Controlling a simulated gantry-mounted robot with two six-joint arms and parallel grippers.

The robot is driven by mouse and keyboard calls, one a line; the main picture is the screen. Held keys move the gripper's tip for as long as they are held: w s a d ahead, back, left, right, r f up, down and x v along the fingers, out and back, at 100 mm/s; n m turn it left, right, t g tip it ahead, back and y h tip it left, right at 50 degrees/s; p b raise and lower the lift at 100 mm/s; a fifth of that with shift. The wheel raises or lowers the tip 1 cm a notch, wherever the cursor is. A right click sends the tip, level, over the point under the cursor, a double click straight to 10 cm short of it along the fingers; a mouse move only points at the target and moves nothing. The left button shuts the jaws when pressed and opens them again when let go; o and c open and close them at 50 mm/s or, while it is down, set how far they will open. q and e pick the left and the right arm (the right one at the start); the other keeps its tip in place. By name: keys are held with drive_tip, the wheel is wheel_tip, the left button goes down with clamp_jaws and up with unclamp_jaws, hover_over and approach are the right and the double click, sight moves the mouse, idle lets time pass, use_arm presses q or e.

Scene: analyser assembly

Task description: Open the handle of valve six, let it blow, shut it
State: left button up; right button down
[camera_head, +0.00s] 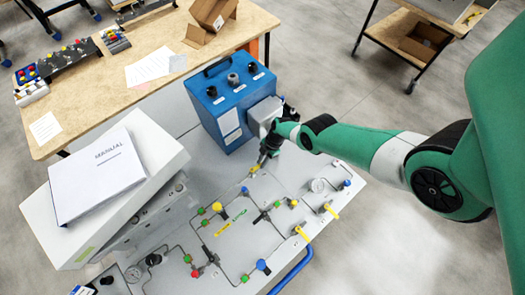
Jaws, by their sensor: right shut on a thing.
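The pale valve panel (272,192) carries thin tubing, gauges and several valves. My right gripper (262,163) comes in from the right and is shut at the panel's far edge, on what looks like a yellow valve handle (254,170); the fingers hide most of it. Two other yellow valve handles, one (301,232) near the front edge and one (330,209) at the right, stand free of the gripper. No valve number is legible, so I cannot tell which one is six. My left gripper is not in view.
A blue box (231,102) with black knobs stands just behind the gripper. A white binder (97,174) lies on a pale housing at the left. A wooden table (150,40) holds papers, small parts and a cardboard box (213,14). A shelf cart stands at the upper right.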

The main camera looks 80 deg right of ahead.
idle(0.3)
drive_tip(key=c, duration=0.8)
unclamp_jaws()
drive_tip(key=p+v, duration=1)
drive_tip(key=v, duration=0.1)
drive_tip(key=shift+r, duration=0.35)
drive_tip(key=shift+d, duration=0.1)
